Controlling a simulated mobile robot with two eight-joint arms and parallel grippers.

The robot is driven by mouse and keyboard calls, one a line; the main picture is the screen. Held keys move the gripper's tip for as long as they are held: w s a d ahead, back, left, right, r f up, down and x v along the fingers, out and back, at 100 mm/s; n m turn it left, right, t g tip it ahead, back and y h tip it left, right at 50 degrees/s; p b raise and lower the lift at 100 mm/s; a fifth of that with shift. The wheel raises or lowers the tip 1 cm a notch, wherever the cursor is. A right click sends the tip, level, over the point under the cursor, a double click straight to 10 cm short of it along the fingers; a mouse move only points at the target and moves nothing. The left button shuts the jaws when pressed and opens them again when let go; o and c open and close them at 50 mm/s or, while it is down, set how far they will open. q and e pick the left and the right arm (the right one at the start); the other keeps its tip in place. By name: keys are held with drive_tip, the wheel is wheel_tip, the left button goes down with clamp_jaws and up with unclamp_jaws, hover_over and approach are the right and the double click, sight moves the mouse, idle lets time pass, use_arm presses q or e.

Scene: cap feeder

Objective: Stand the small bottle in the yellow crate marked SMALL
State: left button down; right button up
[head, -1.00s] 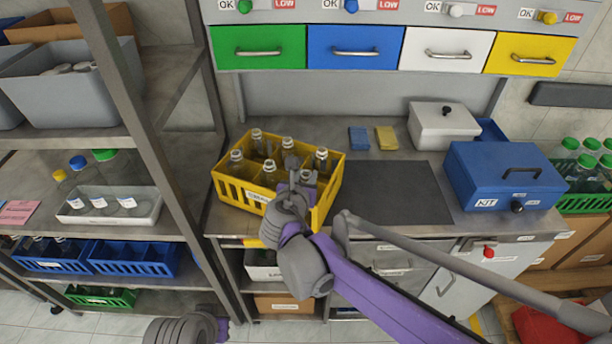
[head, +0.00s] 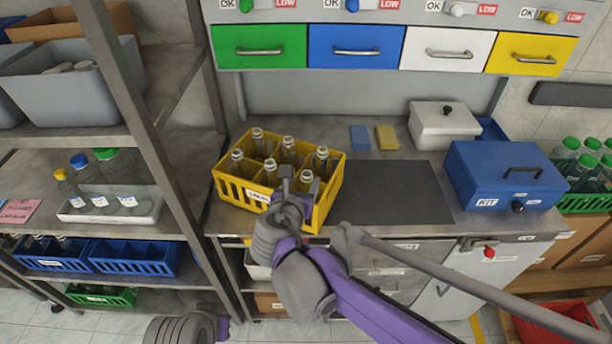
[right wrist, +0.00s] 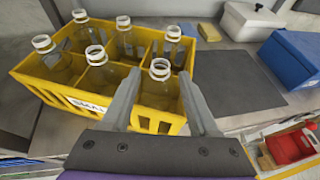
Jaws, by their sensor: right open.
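The yellow crate (head: 233,190), with a white label on its front, stands on the worktop; it also shows in the right wrist view (right wrist: 60,98). Several clear bottles stand upright in its compartments. The small bottle (right wrist: 160,70) at the front right stands in its compartment, and its neck also shows in the head view (head: 306,179). My right gripper (head: 294,182) is at the crate's front edge. In the right wrist view its fingers (right wrist: 160,88) are spread to either side of this bottle, with gaps beside the neck.
A dark mat (head: 392,192) lies clear right of the crate. A blue KIT box (head: 505,175) and a grey lidded box (head: 443,126) stand beyond it. A metal shelf post (head: 150,140) rises at left.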

drive_tip(key=v, duration=0.7)
drive_tip(key=s+d+f+m+g, duration=0.3)
drive_tip(key=d+f+m, duration=0.1)
drive_tip(key=d+m, duration=0.3)
drive_tip(key=s+d+f+m+g, duration=0.2)
drive_tip(key=s+d+f+m, duration=0.2)
drive_tip(key=d+m, duration=0.35)
drive_tip(key=s+d+f+m+g+y, duration=0.1)
drive_tip(key=s+f+m, duration=0.3)
drive_tip(key=m, duration=0.5)
drive_tip(key=s+d+f+m+g+y, duration=0.1)
drive_tip(key=s+d+f+m, duration=0.3)
drive_tip(key=s+m, duration=0.4)
drive_tip(key=shift+d+f+m+g+y, duration=0.2)
drive_tip(key=shift+m+g+y, duration=0.25)
drive_tip(key=shift+m, duration=0.6)
drive_tip(key=shift+s, duration=0.15)
